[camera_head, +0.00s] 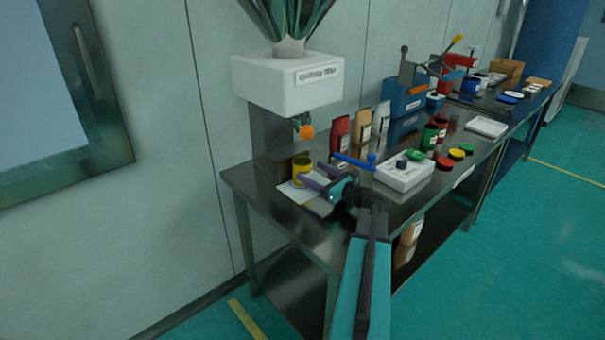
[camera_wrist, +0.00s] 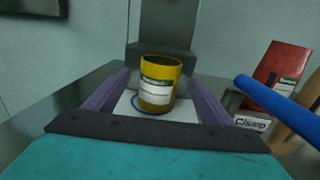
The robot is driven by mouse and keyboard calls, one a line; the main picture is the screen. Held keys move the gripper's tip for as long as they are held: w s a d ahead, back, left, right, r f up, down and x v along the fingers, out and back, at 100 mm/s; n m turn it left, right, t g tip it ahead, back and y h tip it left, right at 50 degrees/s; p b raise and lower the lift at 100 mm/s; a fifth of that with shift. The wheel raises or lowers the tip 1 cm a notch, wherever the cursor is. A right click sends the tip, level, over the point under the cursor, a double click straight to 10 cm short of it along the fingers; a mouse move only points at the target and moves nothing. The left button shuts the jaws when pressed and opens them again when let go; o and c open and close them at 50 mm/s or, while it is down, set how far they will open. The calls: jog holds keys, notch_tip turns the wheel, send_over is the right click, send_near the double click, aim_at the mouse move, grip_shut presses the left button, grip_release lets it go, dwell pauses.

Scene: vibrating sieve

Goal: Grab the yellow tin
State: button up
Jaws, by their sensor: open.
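The yellow tin (camera_head: 302,168) stands upright on a white sheet (camera_head: 297,193) at the left end of the steel table, below the spout of the white filler. It has a pale label and its top looks open. In the wrist view the yellow tin (camera_wrist: 159,85) stands centred ahead between my two purple fingers. My gripper (camera_head: 310,180) is open and low over the table, with its fingers pointing at the tin. In the wrist view the fingers of my gripper (camera_wrist: 160,90) show a gap to either side of the tin. I cannot tell the exact depth between them.
The filler (camera_head: 287,82) overhangs the tin, with an orange knob (camera_head: 307,131) just above. A blue-handled lever (camera_head: 352,161) lies close right, beside a white scale-like box (camera_head: 404,172). Red and brown pouches (camera_head: 340,134) stand behind. Green and red tins (camera_head: 430,137) and coloured lids are farther right.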

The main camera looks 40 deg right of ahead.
jog(key=shift+w, duration=0.2)
jog(key=shift+w+f+p, duration=0.15)
jog(key=shift+w+p, duration=0.4)
jog(key=shift+w, duration=2)
jog(key=c, duration=1.4)
jog(key=shift+o, duration=0.2)
jog(key=shift+s, duration=0.15)
jog(key=shift+s+r, duration=0.1)
jog(key=shift+r, duration=0.25)
notch_tip(320, 180, up, 6)
jog(key=b, duration=0.1)
jog(key=s+a+b, duration=0.1)
jog(key=s+b, duration=0.1)
jog(key=s, duration=1.7)
jog(key=shift+s+a+r, duration=0.15)
jog(key=shift+s+a, duration=0.15)
